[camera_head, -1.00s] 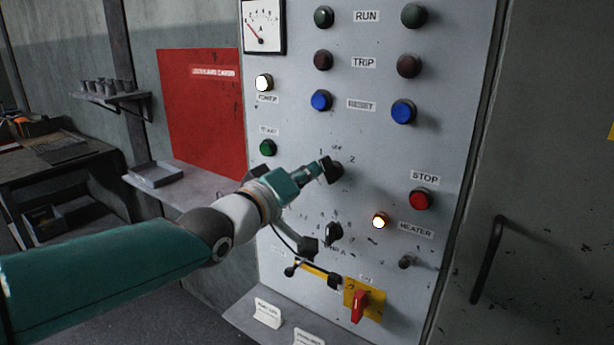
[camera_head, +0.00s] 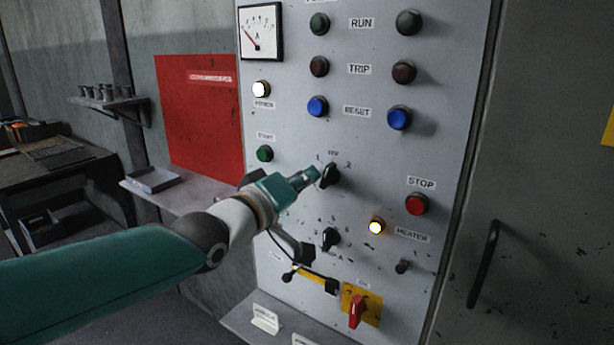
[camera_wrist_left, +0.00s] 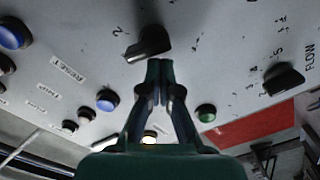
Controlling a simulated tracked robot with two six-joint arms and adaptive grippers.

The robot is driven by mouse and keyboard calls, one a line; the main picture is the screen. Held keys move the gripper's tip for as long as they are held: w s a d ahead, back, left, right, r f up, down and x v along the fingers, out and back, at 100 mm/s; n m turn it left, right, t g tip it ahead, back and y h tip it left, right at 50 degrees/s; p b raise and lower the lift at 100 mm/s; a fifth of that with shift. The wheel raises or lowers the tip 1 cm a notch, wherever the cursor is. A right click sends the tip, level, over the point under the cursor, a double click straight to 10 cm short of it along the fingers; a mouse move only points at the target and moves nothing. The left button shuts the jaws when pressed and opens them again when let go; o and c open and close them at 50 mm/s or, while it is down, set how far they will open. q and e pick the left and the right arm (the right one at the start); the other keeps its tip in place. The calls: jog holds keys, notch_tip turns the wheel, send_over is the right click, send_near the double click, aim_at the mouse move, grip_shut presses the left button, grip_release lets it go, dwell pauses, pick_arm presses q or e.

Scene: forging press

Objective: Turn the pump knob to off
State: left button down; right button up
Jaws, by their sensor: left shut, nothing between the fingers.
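The black pump knob (camera_head: 330,175) sits mid-panel below a small label, with 1 at its left and 2 at its right. Its bar stands nearly upright, pointing up toward the label, which is too blurred to read surely. In the wrist view the knob (camera_wrist_left: 150,43) lies just beyond the fingertips, its bar slanting to the lower left. My left gripper (camera_head: 312,175) is shut and empty, close to the knob's left side. In the wrist view its fingertips (camera_wrist_left: 160,66) nearly meet the knob; contact cannot be told. My right gripper is out of view.
A lit heater lamp (camera_head: 376,227), red stop button (camera_head: 417,204), green button (camera_head: 265,153) and red switch (camera_head: 356,311) are nearby. A shelf (camera_head: 240,322) juts out below.

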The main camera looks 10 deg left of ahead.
pick_arm(q)
jog(key=v, duration=0.8)
jog(key=shift+a+r, duration=0.1)
dwell(0.5)
